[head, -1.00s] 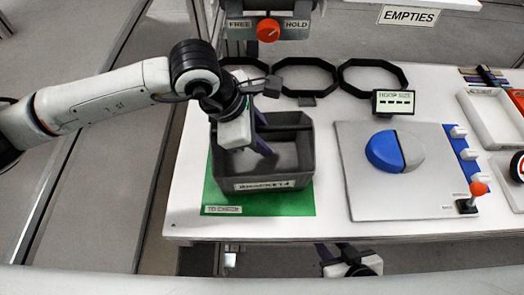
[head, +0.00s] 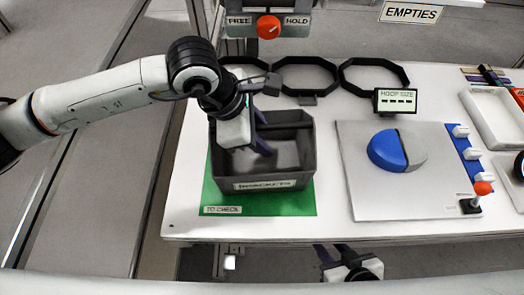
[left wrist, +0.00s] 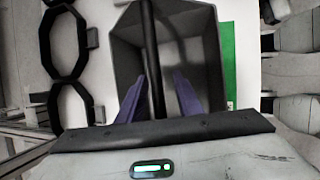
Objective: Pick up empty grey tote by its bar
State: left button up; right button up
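The grey tote (head: 300,180) is an open, empty dark box standing upright on the green mat (head: 214,196) labelled TO CHECK, at the left of the table. It also shows in the left wrist view (left wrist: 209,50), with its dark bar (left wrist: 150,35) running across the opening. My left gripper (head: 263,146) points down into the tote from above. In the left wrist view its two purple fingers (left wrist: 160,78) stand apart on either side of the bar, with a gap visible. My right gripper (head: 334,250) hangs below the table's front edge, its fingers apart and empty.
Several black hoops (head: 304,74) lie along the table's back edge. A hoop-size display (head: 396,101) and a grey plate (head: 356,190) with a blue disc (head: 386,151) stand right of the tote. A FREE/HOLD dial (head: 268,27) is behind. White trays (head: 489,135) are far right.

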pick_arm(q)
grip_shut()
dwell(1.4)
